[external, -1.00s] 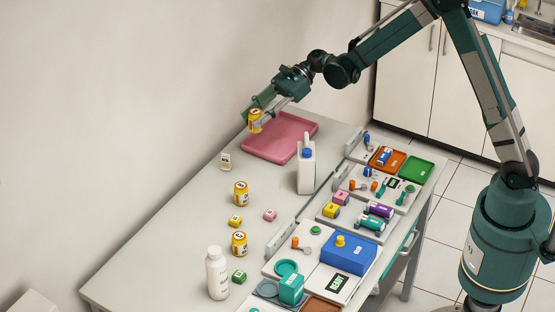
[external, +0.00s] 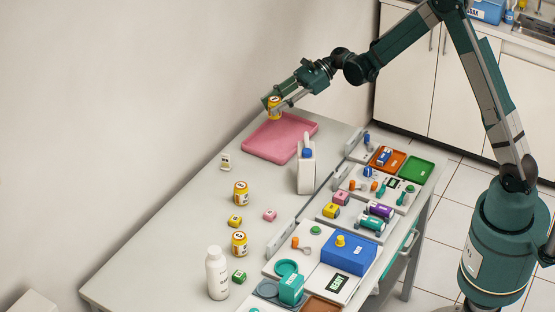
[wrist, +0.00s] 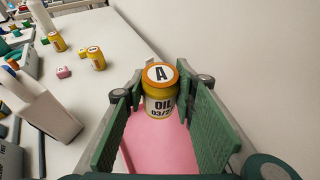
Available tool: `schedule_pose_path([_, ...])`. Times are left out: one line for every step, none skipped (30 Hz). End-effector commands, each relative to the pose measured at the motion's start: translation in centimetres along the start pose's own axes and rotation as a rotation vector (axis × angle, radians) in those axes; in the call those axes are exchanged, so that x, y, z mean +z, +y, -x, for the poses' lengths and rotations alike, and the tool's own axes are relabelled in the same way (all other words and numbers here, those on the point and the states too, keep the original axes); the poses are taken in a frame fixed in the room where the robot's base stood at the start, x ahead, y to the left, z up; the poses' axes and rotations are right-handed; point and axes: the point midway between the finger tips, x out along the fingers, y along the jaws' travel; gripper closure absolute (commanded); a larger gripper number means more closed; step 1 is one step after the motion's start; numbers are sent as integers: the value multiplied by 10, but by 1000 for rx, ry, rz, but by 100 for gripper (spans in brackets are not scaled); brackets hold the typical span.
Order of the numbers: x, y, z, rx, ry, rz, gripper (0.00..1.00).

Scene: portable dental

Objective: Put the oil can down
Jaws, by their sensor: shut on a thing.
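The oil can (external: 274,108) is a small yellow can with an orange-rimmed lid marked A. In the wrist view the oil can (wrist: 159,93) sits upright between the green finger pads, and its label reads OIL. My gripper (external: 277,104) is shut on it and holds it over the far part of the pink tray (external: 262,150). The pink tray (wrist: 150,155) also shows below the can in the wrist view. The can appears to be above the tray floor, not resting on it.
A white bottle with a blue cap (external: 306,172) stands close to the tray's near right corner. Two similar yellow cans (external: 240,194) (external: 239,244) and small blocks stand nearer on the table. The tray itself looks empty. A wall runs along the left.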

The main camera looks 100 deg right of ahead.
Motion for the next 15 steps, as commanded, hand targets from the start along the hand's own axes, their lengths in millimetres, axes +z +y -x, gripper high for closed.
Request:
schedule_pose_path([-11,-9,11,-17,0,-7,86])
schedule_pose_path([-16,-13,16,-24,0,-10,86])
schedule_pose_path([-22,-18,22,-34,0,-13,86])
schedule_pose_path([-26,-21,27,-41,0,-16,86])
schedule_pose_path([-30,-24,32,-48,0,-19,86])
schedule_pose_path([-34,-28,36,-55,0,-21,86])
schedule_pose_path([-37,-30,40,-60,0,-23,86])
schedule_pose_path([-40,-32,43,-64,0,-25,86])
schedule_pose_path([-43,-35,47,-70,0,-27,86])
schedule_pose_path([-45,-36,49,-73,0,-28,86])
schedule_pose_path([-46,-37,51,-75,0,-29,86])
schedule_pose_path([-48,-38,52,-77,0,-30,86])
schedule_pose_path([-48,-39,54,-79,0,-31,86])
schedule_pose_path([-49,-39,54,-80,0,-31,86])
schedule_pose_path([-50,-40,55,-81,0,-31,86])
